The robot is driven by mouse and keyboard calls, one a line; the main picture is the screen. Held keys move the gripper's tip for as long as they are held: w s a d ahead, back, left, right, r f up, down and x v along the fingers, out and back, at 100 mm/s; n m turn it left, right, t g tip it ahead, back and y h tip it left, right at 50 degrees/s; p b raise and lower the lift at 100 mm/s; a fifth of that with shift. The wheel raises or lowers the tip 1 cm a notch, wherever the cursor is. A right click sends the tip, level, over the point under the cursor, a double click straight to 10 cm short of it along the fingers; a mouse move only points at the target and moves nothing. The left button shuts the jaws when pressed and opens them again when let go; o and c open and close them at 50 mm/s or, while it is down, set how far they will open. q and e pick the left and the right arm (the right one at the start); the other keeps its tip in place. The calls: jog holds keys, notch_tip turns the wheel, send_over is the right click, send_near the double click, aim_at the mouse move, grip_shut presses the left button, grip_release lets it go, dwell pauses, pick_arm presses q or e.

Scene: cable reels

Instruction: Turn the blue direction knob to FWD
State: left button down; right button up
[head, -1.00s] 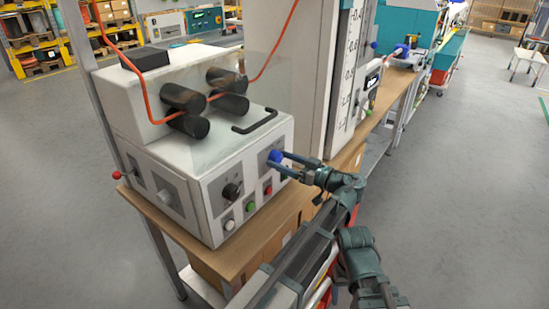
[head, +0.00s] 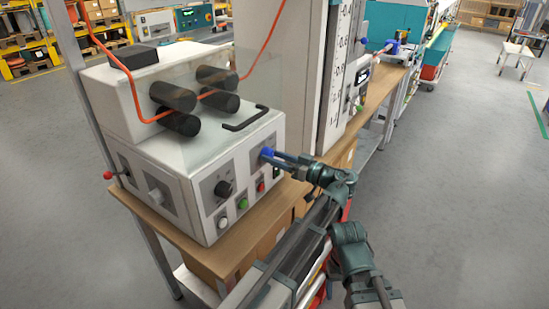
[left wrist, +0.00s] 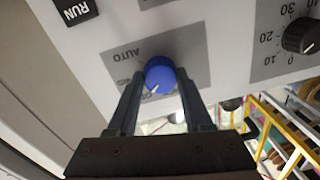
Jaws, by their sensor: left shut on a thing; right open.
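The blue knob (head: 267,153) sits on the front panel of the white machine (head: 160,130), at the right end of the panel. Other lettering by the knob is partly hidden by a finger and unreadable. A small white mark on the knob points down and left in that view. My left gripper (head: 273,156) is shut on the blue knob, with one finger on each side (left wrist: 160,92). My right gripper is not visible.
A black knob (head: 224,190) with a number scale, a green button (head: 242,203) and a red button (head: 261,187) are close by on the panel. A black handle (head: 245,118) is above. The machine stands on a wooden bench (head: 240,243). Open floor is at the right.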

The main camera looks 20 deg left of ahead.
pick_arm(q)
jog(key=shift+m, duration=4)
jog(key=shift+c, duration=1.6)
grip_release()
